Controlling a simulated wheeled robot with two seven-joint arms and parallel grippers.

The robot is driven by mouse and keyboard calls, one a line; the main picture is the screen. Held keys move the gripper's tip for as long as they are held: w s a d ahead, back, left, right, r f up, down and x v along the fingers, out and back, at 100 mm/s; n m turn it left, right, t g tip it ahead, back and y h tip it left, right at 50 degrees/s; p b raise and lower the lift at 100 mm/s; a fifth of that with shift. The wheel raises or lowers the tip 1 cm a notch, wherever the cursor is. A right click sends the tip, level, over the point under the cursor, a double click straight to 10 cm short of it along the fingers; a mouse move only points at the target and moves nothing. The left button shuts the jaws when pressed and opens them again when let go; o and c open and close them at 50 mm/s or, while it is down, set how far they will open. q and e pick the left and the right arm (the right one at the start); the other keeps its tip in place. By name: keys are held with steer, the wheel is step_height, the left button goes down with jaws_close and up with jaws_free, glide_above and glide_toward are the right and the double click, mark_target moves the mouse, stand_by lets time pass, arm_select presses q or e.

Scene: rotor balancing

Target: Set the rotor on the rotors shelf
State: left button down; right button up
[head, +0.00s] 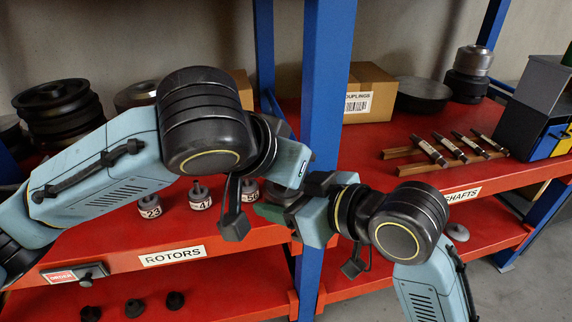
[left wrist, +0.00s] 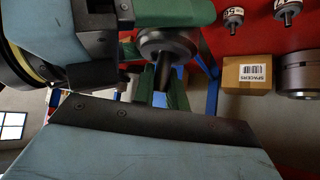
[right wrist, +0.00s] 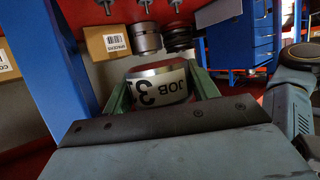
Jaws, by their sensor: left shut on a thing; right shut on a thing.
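The rotor is a grey metal cylinder with a white band reading JOB and a partly cut number. In the right wrist view the rotor (right wrist: 158,85) sits between the green fingers of my right gripper (right wrist: 160,88). In the left wrist view the rotor (left wrist: 170,42) has its dark shaft pointing down between the fingers of my left gripper (left wrist: 162,88). Both grippers are shut on it. In the head view my right gripper (head: 292,214) is beside the blue post; my arms hide the rotor and left fingertips. The red rotors shelf (head: 110,240) carries a ROTORS label (head: 172,256).
Small rotors marked 23 (head: 149,206), 47 (head: 200,198) and 50 (head: 250,190) stand on the rotors shelf. A blue post (head: 326,100) divides it from the shafts shelf (head: 400,178), which holds several shafts. A couplings box (head: 368,92) stands behind. Red shelf is bare left of rotor 23.

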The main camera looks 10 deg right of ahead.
steer(key=shift+a+r, duration=0.1)
steer(key=o, duration=1.8)
